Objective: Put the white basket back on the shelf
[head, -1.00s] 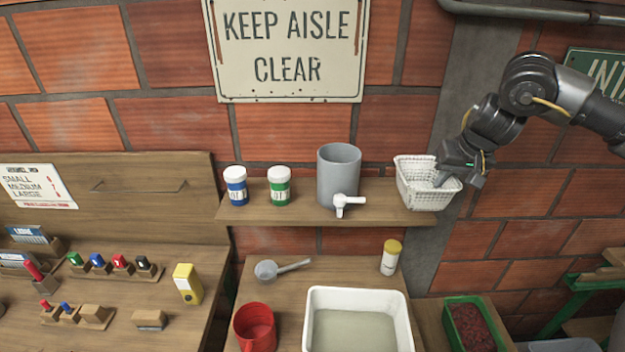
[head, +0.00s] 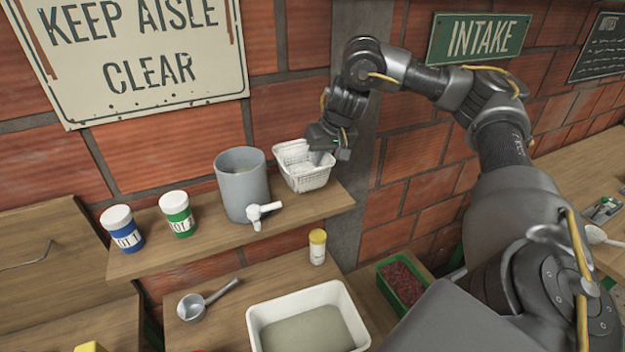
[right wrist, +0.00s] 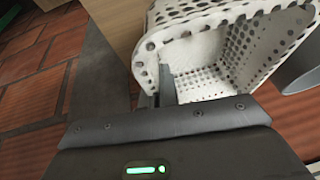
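The white basket (head: 300,178), a perforated open-topped bin, is at the right end of the wooden wall shelf (head: 335,200), just right of a grey tank. It looks upright and over the shelf board; I cannot tell whether its base touches the wood. My right gripper (head: 318,157) is at the basket's right side. In the right wrist view the basket (right wrist: 205,45) fills the top, with one finger inside its near wall and the rim between the fingers; the grip looks closed on it. The outer finger is mostly hidden. My left gripper is out of view.
The grey tank (head: 241,190) with a white tap stands close left of the basket. Blue (head: 123,230) and green (head: 177,214) jars stand farther left. Below are a yellow-capped bottle (head: 317,247), a scoop (head: 200,303), a white tub (head: 255,320) and a green tray (head: 383,285).

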